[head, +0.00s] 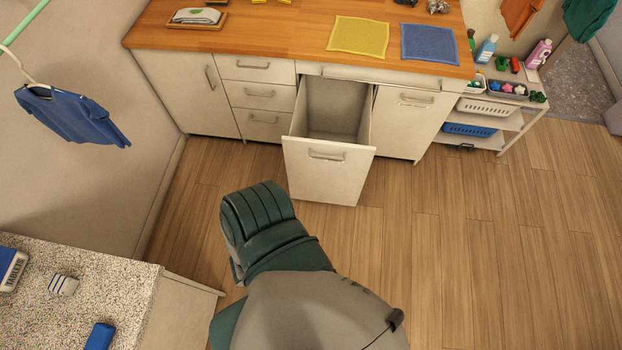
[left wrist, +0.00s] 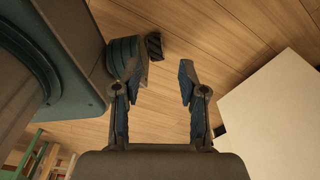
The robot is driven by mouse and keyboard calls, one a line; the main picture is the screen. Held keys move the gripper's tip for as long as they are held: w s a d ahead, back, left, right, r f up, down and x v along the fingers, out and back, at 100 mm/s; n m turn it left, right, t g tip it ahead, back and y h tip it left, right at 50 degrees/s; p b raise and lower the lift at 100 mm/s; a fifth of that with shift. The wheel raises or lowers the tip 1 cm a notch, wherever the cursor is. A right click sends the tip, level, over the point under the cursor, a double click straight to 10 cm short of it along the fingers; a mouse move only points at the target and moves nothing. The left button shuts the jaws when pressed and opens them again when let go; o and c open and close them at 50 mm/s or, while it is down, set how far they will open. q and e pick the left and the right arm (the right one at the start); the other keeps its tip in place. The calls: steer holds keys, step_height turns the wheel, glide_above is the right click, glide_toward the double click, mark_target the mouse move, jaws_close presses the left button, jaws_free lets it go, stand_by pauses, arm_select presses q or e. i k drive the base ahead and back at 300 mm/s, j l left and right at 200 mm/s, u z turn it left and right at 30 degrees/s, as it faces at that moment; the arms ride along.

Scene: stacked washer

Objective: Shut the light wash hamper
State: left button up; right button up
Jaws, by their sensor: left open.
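A cream hamper drawer (head: 328,170) is pulled well out of the base cabinets under the wooden counter in the head view. It has a bar handle near the top of its front, and its inside looks empty. To its right, a similar cream front (head: 403,120) with a small unreadable label is shut. My left gripper (left wrist: 160,72) is open and empty over the wooden floor in the left wrist view. A pale flat panel at the right of that view is beside it; I cannot tell whether it is the hamper. Neither gripper's fingers show in the head view.
The wooden counter (head: 280,40) holds a yellow cloth (head: 358,37) and a blue cloth (head: 429,43). A white shelf cart (head: 510,122) with baskets stands right of the cabinets. A speckled counter (head: 60,310) is at lower left. The floor (head: 490,240) at right is clear.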

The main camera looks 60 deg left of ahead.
mark_target(328, 153)
steer(key=u, duration=0.4)
steer(key=k+l+u, duration=0.1)
steer(key=u, duration=0.75)
steer(key=k+u, duration=0.15)
steer(key=u, duration=0.25)
